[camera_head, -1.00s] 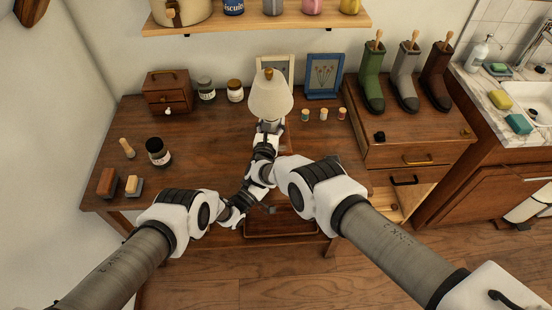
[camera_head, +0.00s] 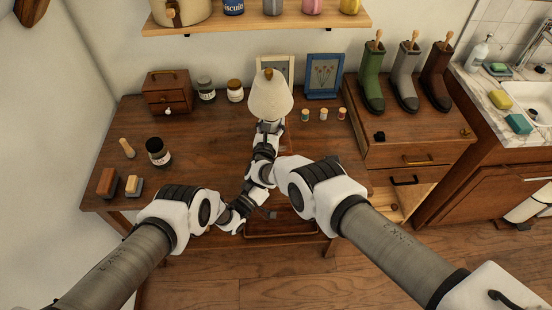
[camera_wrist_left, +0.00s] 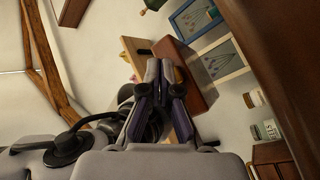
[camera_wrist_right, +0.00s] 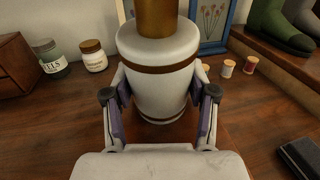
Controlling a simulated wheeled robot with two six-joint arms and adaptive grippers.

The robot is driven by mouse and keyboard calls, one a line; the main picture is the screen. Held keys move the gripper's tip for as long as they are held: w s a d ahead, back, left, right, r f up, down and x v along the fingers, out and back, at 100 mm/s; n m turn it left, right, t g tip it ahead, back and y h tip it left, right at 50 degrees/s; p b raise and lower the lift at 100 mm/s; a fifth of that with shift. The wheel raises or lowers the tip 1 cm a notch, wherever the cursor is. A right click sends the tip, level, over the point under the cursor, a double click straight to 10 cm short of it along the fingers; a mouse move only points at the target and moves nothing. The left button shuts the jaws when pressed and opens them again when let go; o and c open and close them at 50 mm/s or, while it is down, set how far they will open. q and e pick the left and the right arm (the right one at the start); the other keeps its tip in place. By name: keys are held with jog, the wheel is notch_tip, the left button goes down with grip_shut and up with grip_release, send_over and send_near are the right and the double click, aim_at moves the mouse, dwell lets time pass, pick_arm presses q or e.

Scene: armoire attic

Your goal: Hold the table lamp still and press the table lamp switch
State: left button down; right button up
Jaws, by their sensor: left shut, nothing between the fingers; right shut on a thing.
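The table lamp (camera_head: 270,97) stands on the wooden table with a cream shade that looks unlit. In the right wrist view its white base (camera_wrist_right: 158,72) has brown bands and a brass neck. My right gripper (camera_wrist_right: 160,100) is shut around this base, one finger on each side; it also shows in the head view (camera_head: 268,128). My left gripper (camera_wrist_left: 165,72) is shut and empty, apart from the lamp. In the head view it is low near the table's front edge, partly hidden among my arm links. I cannot make out the lamp switch.
Thread spools (camera_head: 323,115) stand right of the lamp, and two picture frames, one blue (camera_head: 323,78), behind it. Jars (camera_head: 235,91) and a small chest (camera_head: 168,92) are at the back left. Boots (camera_head: 408,80) stand on the right cabinet.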

jog(key=shift+r, duration=0.1)
pick_arm(q)
jog(key=shift+s+d+f, duration=0.1)
jog(key=shift+s+f, duration=0.1)
jog(key=shift+s, duration=1.05)
jog(key=shift+s+f, duration=0.15)
jog(key=shift+s, duration=1.1)
pick_arm(e)
jog(key=o, duration=1.2)
jog(key=shift+c, duration=0.2)
